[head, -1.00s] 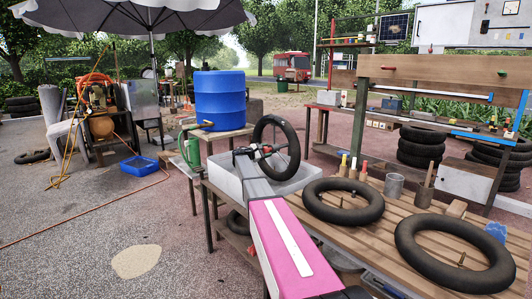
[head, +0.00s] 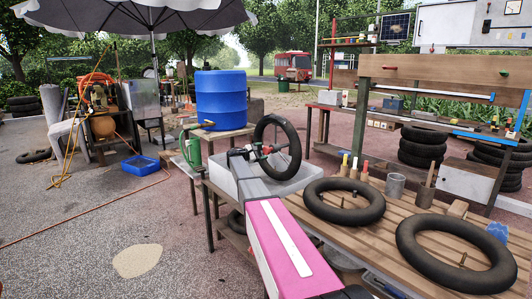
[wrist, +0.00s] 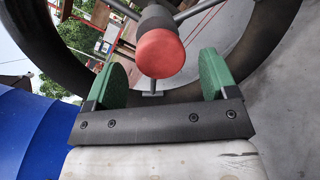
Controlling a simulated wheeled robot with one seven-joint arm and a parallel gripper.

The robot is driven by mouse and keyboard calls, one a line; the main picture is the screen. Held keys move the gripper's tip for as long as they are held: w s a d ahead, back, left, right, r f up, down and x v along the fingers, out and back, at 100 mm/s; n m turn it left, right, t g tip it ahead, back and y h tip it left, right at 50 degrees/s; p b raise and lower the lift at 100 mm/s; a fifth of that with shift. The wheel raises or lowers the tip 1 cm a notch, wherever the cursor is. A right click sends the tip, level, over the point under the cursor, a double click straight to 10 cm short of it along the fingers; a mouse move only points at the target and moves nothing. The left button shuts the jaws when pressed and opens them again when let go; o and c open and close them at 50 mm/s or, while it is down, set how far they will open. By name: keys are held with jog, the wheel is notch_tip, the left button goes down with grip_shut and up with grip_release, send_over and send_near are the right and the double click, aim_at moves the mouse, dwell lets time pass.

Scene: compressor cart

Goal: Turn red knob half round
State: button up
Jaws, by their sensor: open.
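The red knob (wrist: 160,53) shows in the wrist view as a round red cap on a dark hub with metal rods. My gripper (wrist: 163,72) is open, its two green finger pads on either side of and below the knob, with visible gaps. It is not clear whether the pads reach level with the knob in depth. In the head view my gripper (head: 258,151) is at the black upright ring (head: 290,130) over the grey tub. The knob is too small there to make out surely.
Two black tubes (head: 345,216) lie on the bench to the right, near wooden-handled tools and a metal cup (head: 395,185).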

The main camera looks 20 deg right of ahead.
jog(key=v, duration=0.7)
